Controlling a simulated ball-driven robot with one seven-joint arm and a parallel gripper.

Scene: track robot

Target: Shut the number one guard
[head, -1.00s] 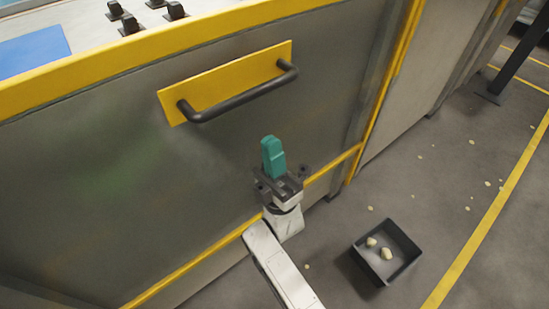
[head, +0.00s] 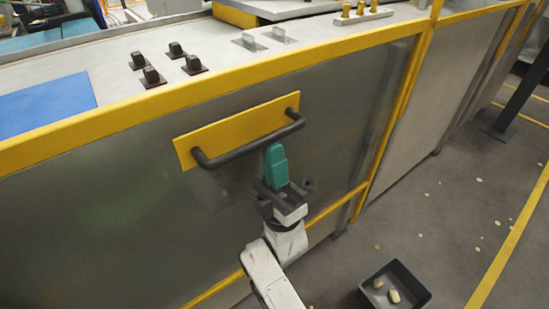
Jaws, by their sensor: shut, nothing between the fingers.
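The guard (head: 110,215) is a grey, see-through-looking panel in a yellow frame, and it fills the front of the machine. I see no number on it. A dark bar handle (head: 240,152) is fixed to a yellow plate (head: 228,128) on its upper part. My gripper (head: 274,150), with teal fingers, is shut and empty. It points up just below the right half of the handle, its tips close to the bar. I cannot tell whether they touch.
Black clamps (head: 155,75) and a blue sheet (head: 45,102) lie on the machine top. A dark tray (head: 415,283) with pale pieces stands on the floor at lower right. The floor to the right is open, with scattered pale bits and a dark post (head: 515,100).

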